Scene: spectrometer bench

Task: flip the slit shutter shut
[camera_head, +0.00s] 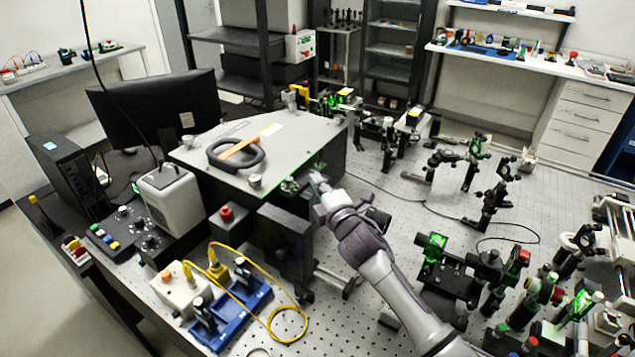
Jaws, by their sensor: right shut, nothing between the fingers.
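The spectrometer (300,140) is a large box with a light grey top and dark sides, left of the middle. My right arm comes in from the lower right. Its gripper (317,180) is shut and empty, close to the front right side of the box near its top edge. A small part with a green patch (290,187) sits at that edge, just left of the gripper; I cannot tell whether it belongs to the slit shutter. The shutter's position is not clear, and the gripper may hide part of it. I cannot tell whether the gripper touches anything. My left gripper is out of view.
A dark panel (284,240) stands below the gripper. A blue tray (232,315) with a yellow cable is at front left. Optical mounts (435,250) crowd the perforated table (400,210) to the right. A monitor (157,108) stands behind left.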

